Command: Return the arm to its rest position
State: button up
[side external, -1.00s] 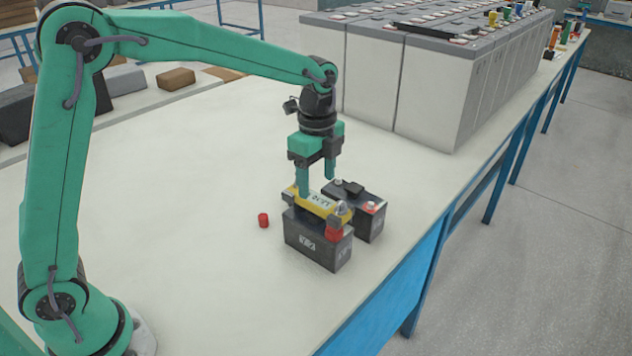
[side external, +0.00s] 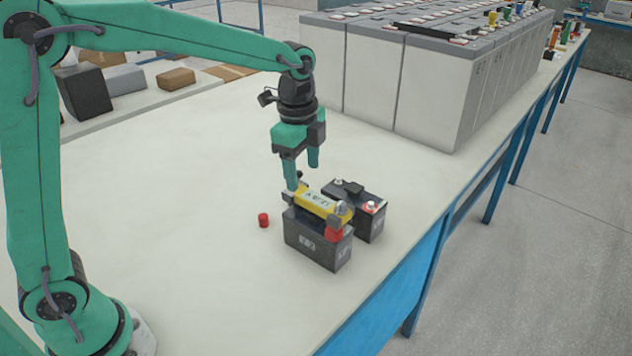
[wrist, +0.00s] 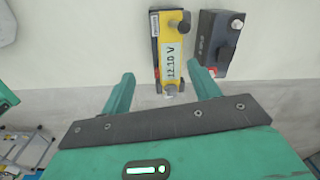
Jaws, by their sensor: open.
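My gripper (side external: 302,177) is open and empty, just above and left of a yellow meter (side external: 317,203). The meter lies along the top of the front black battery (side external: 308,243). In the wrist view the meter (wrist: 174,49) reads 12.10 V and lies ahead of my spread fingers (wrist: 164,78), apart from them. In the side view one fingertip overlaps the meter's left end. A red part (side external: 334,234) sits at the front battery's right end. A second black battery (side external: 362,218) stands just behind, with a red-ringed terminal (side external: 371,207).
A small red cap (side external: 263,220) lies on the white table (side external: 190,180), left of the batteries. Tall grey battery cells (side external: 430,85) stand in rows at the back right. Boxes (side external: 176,78) lie at the back left. The table's left middle is clear.

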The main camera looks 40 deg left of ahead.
jog(key=s+a+r+n+t, duration=0.2)
jog(key=s+a+n, duration=0.2)
jog(key=s+n, duration=0.3)
jog(key=s+a+r+n+t, duration=0.2)
jog(key=s+n, duration=0.6)
jog(key=s, duration=0.6)
jog(key=shift+a+t, duration=0.5)
jog(key=shift+a, duration=0.35)
